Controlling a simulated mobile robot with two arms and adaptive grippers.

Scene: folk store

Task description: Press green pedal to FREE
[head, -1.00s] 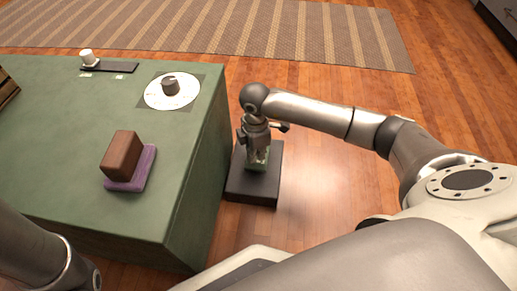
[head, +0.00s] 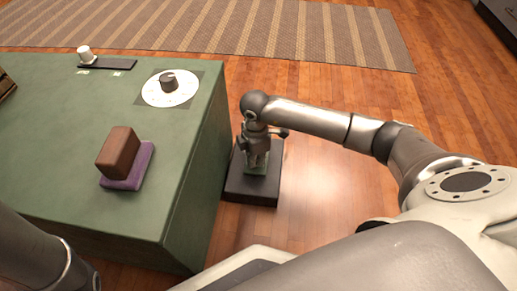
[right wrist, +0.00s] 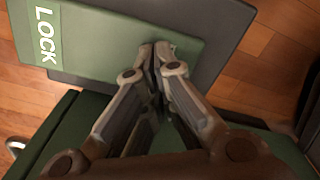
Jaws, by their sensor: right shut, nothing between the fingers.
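The green pedal (head: 249,171) sits on a black base (head: 245,191) on the floor, to the right of the green counter. In the right wrist view the pedal (right wrist: 95,38) is a flat green plate, with a white "LOCK" label (right wrist: 45,35) at one end. No FREE label shows. My right gripper (head: 257,168) points down over the pedal, shut and empty. Its closed fingertips (right wrist: 158,52) lie over the plate near its edge; I cannot tell whether they touch it. My left gripper is out of view; only part of my left arm shows at lower left.
The green counter (head: 60,165) stands close to the left of my right arm. It bears a brown block (head: 118,152) on a purple pad (head: 145,165), a white dial with a dark knob (head: 168,82), and a small white cup (head: 84,53). Wooden floor (head: 335,200) lies open to the right.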

